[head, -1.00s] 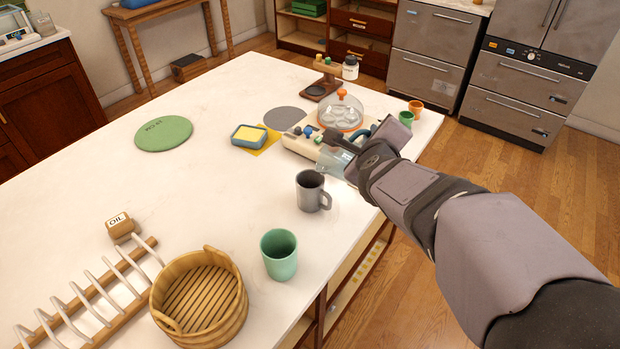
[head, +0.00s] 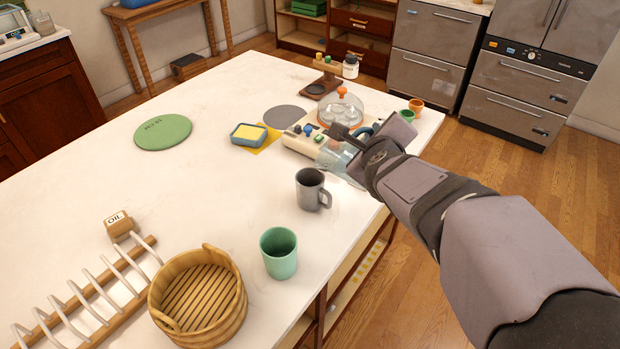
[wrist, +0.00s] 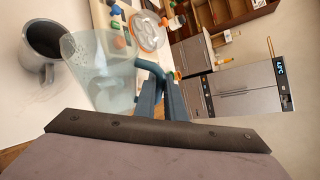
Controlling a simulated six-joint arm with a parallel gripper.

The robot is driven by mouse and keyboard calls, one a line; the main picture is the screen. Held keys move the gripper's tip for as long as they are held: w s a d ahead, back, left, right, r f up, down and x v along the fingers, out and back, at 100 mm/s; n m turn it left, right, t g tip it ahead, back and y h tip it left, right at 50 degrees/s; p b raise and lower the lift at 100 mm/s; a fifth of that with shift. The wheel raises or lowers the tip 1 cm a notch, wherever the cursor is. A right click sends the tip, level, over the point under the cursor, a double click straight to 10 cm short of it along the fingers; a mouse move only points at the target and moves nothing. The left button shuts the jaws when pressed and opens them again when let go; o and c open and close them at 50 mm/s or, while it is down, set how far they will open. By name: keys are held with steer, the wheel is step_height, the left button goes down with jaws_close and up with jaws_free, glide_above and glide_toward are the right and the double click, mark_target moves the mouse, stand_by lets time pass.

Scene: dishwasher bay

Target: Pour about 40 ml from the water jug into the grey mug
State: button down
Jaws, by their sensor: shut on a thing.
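The water jug (head: 336,158) is clear with a blue handle. It also shows in the wrist view (wrist: 98,78), with its handle (wrist: 152,72) toward my gripper (wrist: 168,90). My gripper is shut on the handle; in the head view my gripper (head: 352,140) partly covers the jug. The jug is behind and right of the grey mug (head: 309,190), apart from it, near the counter's right edge. The mug stands upright with its handle to the right, and in the wrist view the mug (wrist: 44,42) is left of the jug. The jug's water level is unclear.
A green cup (head: 279,255) and a wooden basket (head: 205,320) stand in front of the mug. Behind the jug are a panel with coloured knobs (head: 298,143) and a glass dome (head: 341,110). A sponge dish (head: 248,136) is further left. The counter left of the mug is clear.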

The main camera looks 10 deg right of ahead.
steer(key=shift+d+f+m+b, duration=0.3)
steer(key=shift+d+b, duration=0.05)
steer(key=shift+b, duration=0.35)
steer(key=f+b, duration=0.1)
steer(key=b, duration=0.1)
steer(key=d+f+m+y+b, duration=0.1)
steer(key=b, duration=0.1)
steer(key=shift+s+f, duration=0.1)
steer(key=f+b, duration=0.1)
steer(key=d+f+b, duration=0.1)
steer(key=b, duration=0.1)
steer(key=f+m+y+b, duration=0.1)
steer(key=shift+d+b, duration=0.3)
steer(key=shift+b, duration=0.05)
steer(key=shift+d+f+m+t+y+b, duration=0.25)
steer(key=shift+d+m+y+b, duration=0.35)
steer(key=shift+d+m+y, duration=0.3)
steer(key=shift+d+f+m+t+y+b, duration=0.2)
steer(key=shift+d+m+y+b, duration=0.45)
steer(key=shift+d+m, duration=0.35)
steer(key=shift+w+r, duration=0.15)
steer(key=shift+w, duration=0.05)
